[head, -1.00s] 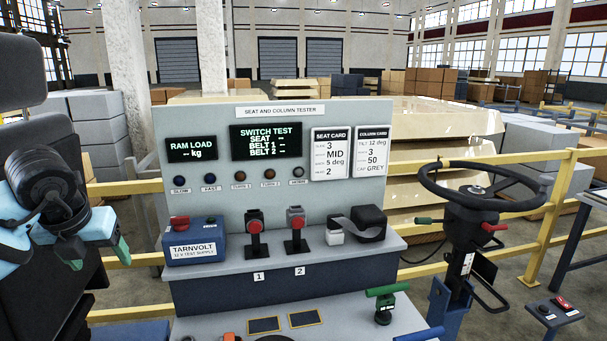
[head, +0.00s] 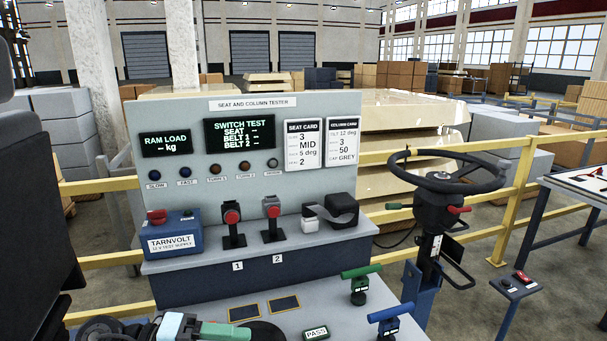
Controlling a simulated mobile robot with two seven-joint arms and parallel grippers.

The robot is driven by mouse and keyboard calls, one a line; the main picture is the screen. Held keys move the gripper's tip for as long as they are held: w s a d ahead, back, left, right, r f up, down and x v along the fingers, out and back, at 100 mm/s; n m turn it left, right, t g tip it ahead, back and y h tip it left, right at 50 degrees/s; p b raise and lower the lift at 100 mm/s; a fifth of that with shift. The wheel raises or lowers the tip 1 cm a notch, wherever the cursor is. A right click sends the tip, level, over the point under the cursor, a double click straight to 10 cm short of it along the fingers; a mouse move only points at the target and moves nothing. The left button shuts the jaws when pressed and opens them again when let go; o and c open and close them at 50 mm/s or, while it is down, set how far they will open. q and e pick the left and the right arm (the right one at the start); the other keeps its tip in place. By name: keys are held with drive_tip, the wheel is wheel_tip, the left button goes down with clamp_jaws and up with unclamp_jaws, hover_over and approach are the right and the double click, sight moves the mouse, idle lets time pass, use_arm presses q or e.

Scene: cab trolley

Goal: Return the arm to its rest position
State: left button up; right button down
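My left gripper (head: 226,331), light blue with a green finger, shows at the bottom edge of the head view, over the near left part of the bench. Its dark round wrist part is to its left, cut off by the frame. Only one finger shows clearly, so its opening cannot be read, and I see nothing held. A dark disc (head: 264,333) lies just right of the fingertip in the picture; whether they touch is unclear. My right gripper is out of view.
The grey tester bench (head: 220,268) carries a blue supply box (head: 172,238), two red-button buckles, and green (head: 360,285) and blue (head: 390,322) T-handles. A steering wheel column (head: 438,215) stands right. A dark seat (head: 35,205) fills the left edge.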

use_arm(q)
drive_tip(key=s+a+f+n+t+y, duration=0.1)
drive_tip(key=a+f+n+t+y, duration=0.3)
drive_tip(key=f+n+t, duration=0.7)
drive_tip(key=s+a+f+n+t+y, duration=0.2)
drive_tip(key=a+f+n+t+y, duration=0.3)
drive_tip(key=n, duration=1)
drive_tip(key=s+f+n+g+y, duration=0.5)
drive_tip(key=s+f+g, duration=0.3)
drive_tip(key=s+f, duration=0.8)
drive_tip(key=shift+f+n, duration=0.65)
drive_tip(key=shift+n, duration=0.05)
